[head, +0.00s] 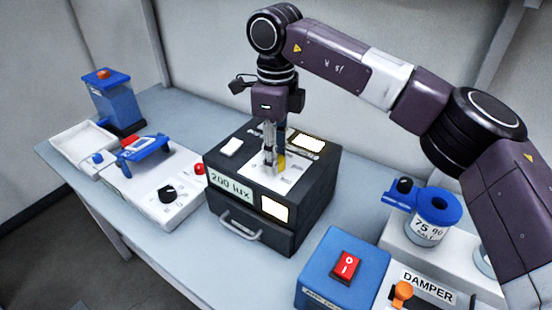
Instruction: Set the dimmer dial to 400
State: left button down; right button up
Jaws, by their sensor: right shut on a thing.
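A black light box (222,212) stands in the middle of the table in the head view. Its front label reads "200 lux". A white panel with small markings (258,178) lies on its top. A small yellow part (281,165), which looks like the dimmer dial, shows on this panel at my gripper's fingertips. My right gripper (274,162) points straight down from above and is shut on the dial. The fingers hide much of the dial, so I cannot read its setting. My left gripper is not in view.
Left of the box are a white unit with a black knob (168,193), a blue device (143,150), a white tray (84,138) and a blue container (116,102).

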jog(key=m+b, duration=0.2)
jog(key=m, duration=0.4)
jog(key=m+b, duration=0.1)
jog(key=m, duration=0.5)
jog(key=shift+r+m+b, duration=0.1)
jog(key=shift+m+b, duration=0.25)
jog(key=shift+m, duration=0.05)
jog(key=shift+w, duration=0.1)
jog(key=o, duration=1.2)
jog(key=shift+c, duration=0.2)
notch_tip(320, 180, up, 12)
